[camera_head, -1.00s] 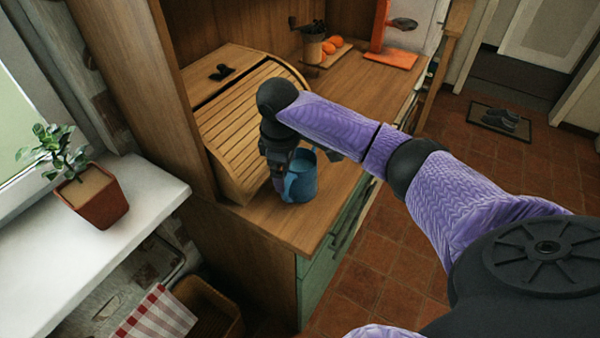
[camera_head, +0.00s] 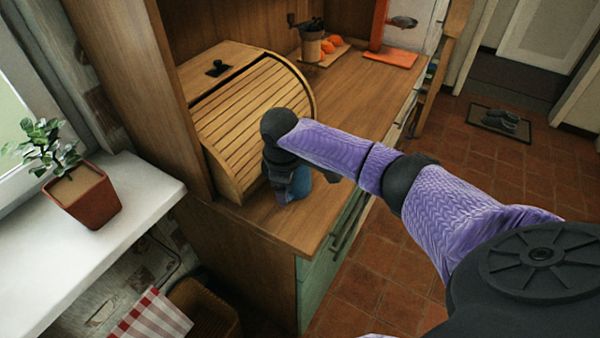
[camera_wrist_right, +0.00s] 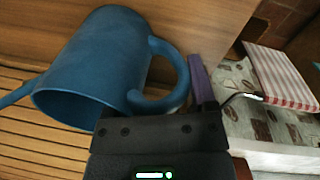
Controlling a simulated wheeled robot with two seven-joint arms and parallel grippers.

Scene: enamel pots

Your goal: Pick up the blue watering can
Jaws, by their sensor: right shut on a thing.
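The blue watering can (camera_head: 302,184) is near the counter's front left corner, mostly hidden behind my right gripper (camera_head: 286,192) in the head view. In the right wrist view, the blue watering can (camera_wrist_right: 100,62) shows its round body, open rim, curved handle and part of the spout at the left edge. My right gripper (camera_wrist_right: 195,92) is shut at the handle side, with a purple finger beside the handle loop. I cannot tell whether the can's base touches the counter. My left gripper is not in view.
A wooden roll-top box (camera_head: 250,120) stands close behind the can on the counter (camera_head: 350,95). A potted plant (camera_head: 85,195) stands on the white windowsill (camera_head: 140,200) at left. A red-striped cloth (camera_head: 152,318) hangs below. An orange-based appliance (camera_head: 390,57) is farther back.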

